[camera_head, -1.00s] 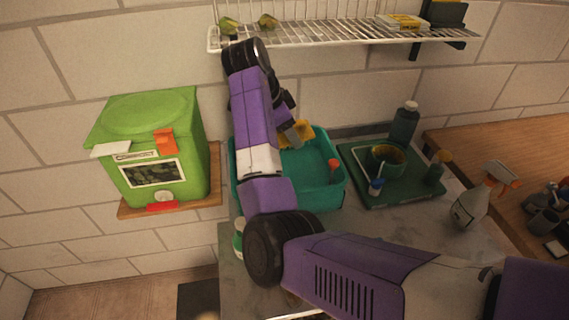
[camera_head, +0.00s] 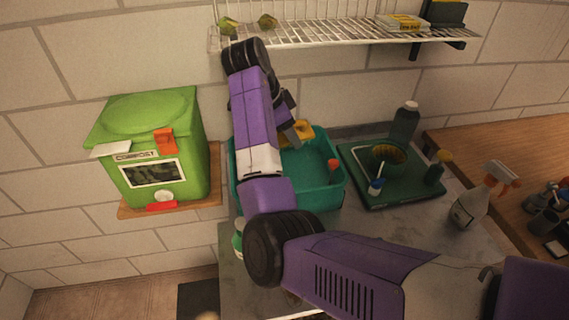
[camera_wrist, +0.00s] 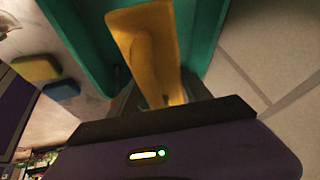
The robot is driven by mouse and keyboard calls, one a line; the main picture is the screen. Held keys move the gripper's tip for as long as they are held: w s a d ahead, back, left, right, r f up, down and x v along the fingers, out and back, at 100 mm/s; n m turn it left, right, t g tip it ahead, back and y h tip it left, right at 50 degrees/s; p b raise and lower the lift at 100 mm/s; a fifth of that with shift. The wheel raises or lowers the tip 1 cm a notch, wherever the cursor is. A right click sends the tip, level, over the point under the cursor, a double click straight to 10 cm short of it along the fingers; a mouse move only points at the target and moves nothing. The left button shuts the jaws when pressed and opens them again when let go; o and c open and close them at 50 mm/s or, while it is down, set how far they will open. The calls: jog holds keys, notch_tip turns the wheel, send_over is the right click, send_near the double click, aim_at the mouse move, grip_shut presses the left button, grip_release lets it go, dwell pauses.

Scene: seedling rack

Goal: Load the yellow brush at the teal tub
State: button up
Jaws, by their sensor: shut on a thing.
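The teal tub (camera_head: 322,195) stands on the grey counter against the tiled wall. The yellow brush (camera_wrist: 146,40) fills the middle of the wrist view, between the fingers of my gripper (camera_wrist: 160,98), which is shut on it. In the head view the yellow brush (camera_head: 303,130) shows at the tub's back rim, partly behind my gripper (camera_head: 293,140). The teal tub (camera_wrist: 82,25) lies behind the brush in the wrist view. Whether the brush touches the tub is unclear. My arm hides the tub's left part.
A spray bottle (camera_head: 470,205) is farther right. A green compost bin (camera_head: 190,125) sits on a wooden shelf at left. A white wire rack (camera_head: 330,38) hangs above.

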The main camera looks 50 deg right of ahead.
aim_at(296, 129)
jog(key=shift+r, duration=0.1)
jog(key=shift+r+p, duration=1.7)
jog(key=shift+r, duration=0.3)
jog(key=shift+f, duration=0.1)
